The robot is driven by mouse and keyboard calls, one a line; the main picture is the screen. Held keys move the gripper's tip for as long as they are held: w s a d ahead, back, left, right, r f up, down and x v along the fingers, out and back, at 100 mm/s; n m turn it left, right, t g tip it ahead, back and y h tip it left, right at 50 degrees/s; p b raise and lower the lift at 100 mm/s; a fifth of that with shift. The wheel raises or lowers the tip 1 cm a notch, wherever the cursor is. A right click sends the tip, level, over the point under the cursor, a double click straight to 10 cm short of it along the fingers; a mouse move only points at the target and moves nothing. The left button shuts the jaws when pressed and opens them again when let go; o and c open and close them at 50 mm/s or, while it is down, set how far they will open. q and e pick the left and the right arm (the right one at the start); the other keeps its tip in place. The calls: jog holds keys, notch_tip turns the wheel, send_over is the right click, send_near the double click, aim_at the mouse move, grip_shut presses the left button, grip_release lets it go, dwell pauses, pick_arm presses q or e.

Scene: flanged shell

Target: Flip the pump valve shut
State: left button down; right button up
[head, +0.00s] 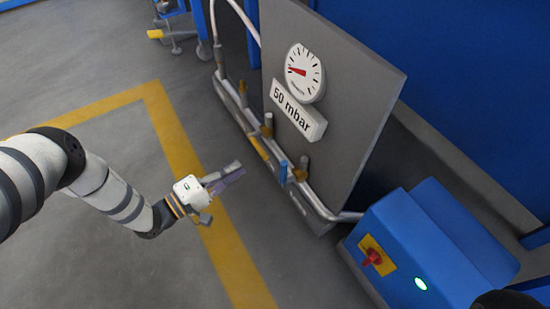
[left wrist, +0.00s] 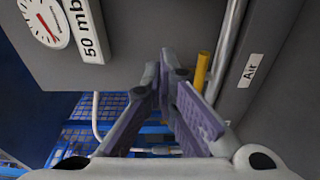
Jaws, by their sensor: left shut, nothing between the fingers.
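A pipe (head: 318,205) with several valves runs along the foot of a grey panel in the head view. I cannot tell which belongs to the pump. My left gripper (head: 238,172) is shut and empty, left of the blue lever and apart from it. In the left wrist view, the shut fingers (left wrist: 168,95) point toward the panel, with a yellow handle (left wrist: 201,72) just right of their tips. My right gripper is not in view.
A dial gauge (head: 305,72) and a "50 mbar" plate (head: 298,110) are on the panel (head: 355,85). A blue box (head: 430,245) with a red switch (head: 373,257) stands at right. The floor left of the pipe is open, with a yellow line (head: 185,150).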

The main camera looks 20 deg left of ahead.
pick_arm(q)
jog(key=b+x, duration=0.3)
jog(key=x, duration=0.7)
jog(key=shift+s+d, duration=1.35)
jog(key=shift+s, duration=0.2)
